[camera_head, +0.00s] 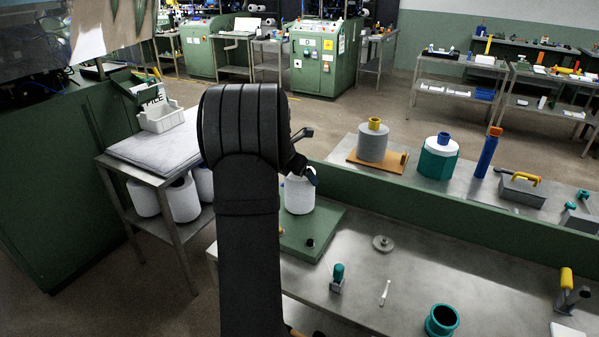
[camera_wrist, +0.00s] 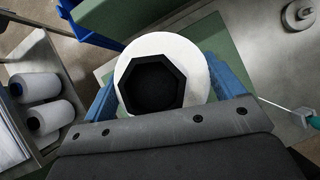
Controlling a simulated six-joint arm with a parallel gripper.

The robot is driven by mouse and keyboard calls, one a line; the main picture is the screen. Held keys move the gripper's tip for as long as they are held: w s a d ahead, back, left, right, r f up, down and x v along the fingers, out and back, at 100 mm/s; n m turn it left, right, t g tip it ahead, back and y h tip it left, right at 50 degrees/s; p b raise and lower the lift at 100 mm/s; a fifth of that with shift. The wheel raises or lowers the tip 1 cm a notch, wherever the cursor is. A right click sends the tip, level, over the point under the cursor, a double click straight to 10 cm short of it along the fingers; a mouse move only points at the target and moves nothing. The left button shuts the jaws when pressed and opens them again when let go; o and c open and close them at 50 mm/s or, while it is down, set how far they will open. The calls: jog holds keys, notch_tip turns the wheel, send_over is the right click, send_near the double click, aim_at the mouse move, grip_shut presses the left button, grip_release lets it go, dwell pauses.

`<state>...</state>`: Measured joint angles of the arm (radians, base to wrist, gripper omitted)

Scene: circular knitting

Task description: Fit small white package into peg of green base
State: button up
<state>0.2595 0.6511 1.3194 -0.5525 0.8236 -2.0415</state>
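The small white package (camera_head: 299,196) is a white cylinder at the back of the green base (camera_head: 328,222), partly behind my arm. In the wrist view, the white package (camera_wrist: 150,48) shows its round top with a black hexagonal opening. My gripper (camera_wrist: 165,88) has blue fingers on its left and right sides, and they appear to touch it. It looks upright; I cannot tell whether its bottom rests on the base or hangs just above it. A short black peg (camera_head: 310,242) shows on the base's front part. My arm hides the base's left part.
A teal-handled tool (camera_head: 337,279), a grey disc (camera_head: 383,243) and a teal ring (camera_head: 441,320) stand on the metal table. A raised shelf behind holds a grey spool (camera_head: 372,145) and a white-and-teal spool (camera_head: 438,158). A cart with white rolls (camera_head: 180,199) is at the left.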

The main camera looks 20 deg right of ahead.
jog(key=shift+o, duration=1.1)
jog(key=v, duration=1.7)
jog(key=shift+r, duration=0.15)
jog(key=x, duration=1.7)
jog(key=shift+f, duration=0.2)
jog(key=shift+r, duration=0.2)
